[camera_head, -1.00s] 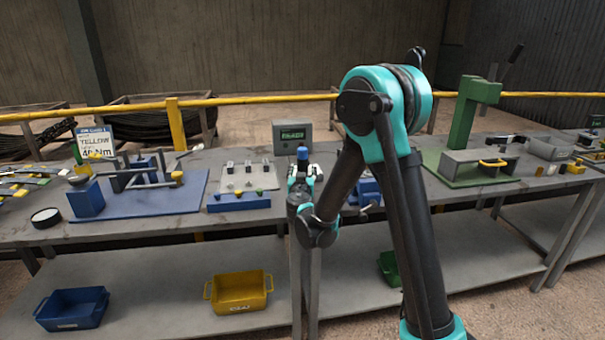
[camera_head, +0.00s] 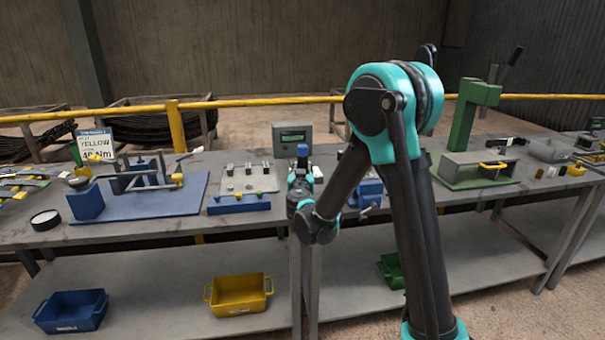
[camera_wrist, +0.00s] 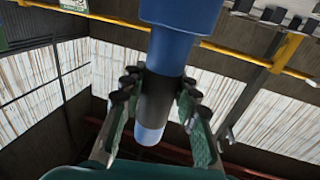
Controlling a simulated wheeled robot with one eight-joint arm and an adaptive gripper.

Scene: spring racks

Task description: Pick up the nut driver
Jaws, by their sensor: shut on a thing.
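The nut driver (camera_wrist: 178,55) shows in the wrist view as a blue handle with a dark band and a lighter blue end. My gripper (camera_wrist: 160,95) has its two fingers closed on either side of the dark band. In the head view, the blue top of the nut driver (camera_head: 303,150) stands up above my gripper (camera_head: 301,176), in front of the grey display box. My gripper hides its lower part there, so I cannot tell in that view how far it is above the bench.
The grey display box (camera_head: 292,139) stands just behind my gripper. A blue fixture board (camera_head: 140,203) and a pale panel with small clips (camera_head: 245,178) lie to the left. A green press (camera_head: 466,125) is at right. Yellow (camera_head: 239,308) and blue (camera_head: 71,325) bins sit on the lower shelf.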

